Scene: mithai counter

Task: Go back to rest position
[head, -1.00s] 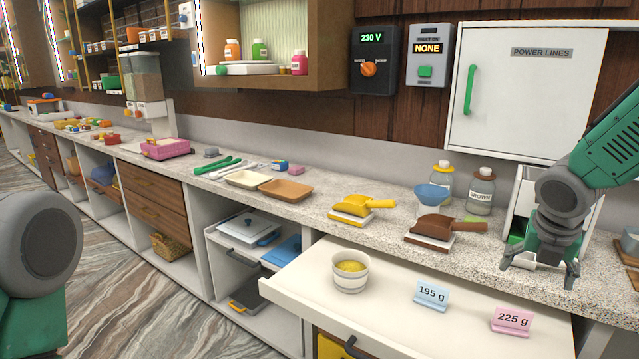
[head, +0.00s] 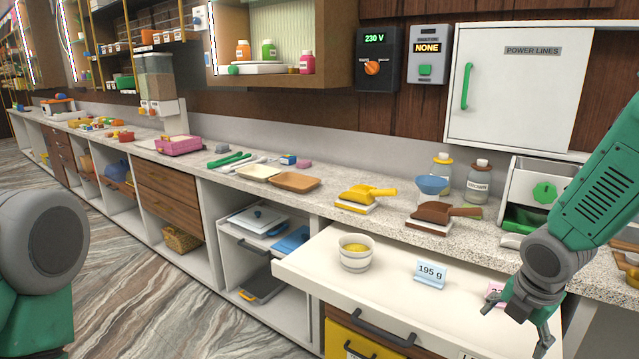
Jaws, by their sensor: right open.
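My right gripper (head: 522,322) is open with nothing between its fingers. It points down over the right end of the pulled-out white drawer top and partly hides a pink weight tag (head: 494,291). My right arm comes in from the right edge. Of my left arm, only a grey and green part shows at the left edge; its gripper is out of the picture. A white bowl with yellow contents (head: 354,260) stands on the drawer top (head: 320,262), left of the blue "195 g" tag (head: 430,273), apart from my gripper.
A yellow scoop (head: 366,194) and a brown scoop (head: 440,212) rest on the counter behind the drawer. Two trays (head: 290,182) lie farther left. The floor at lower left is clear.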

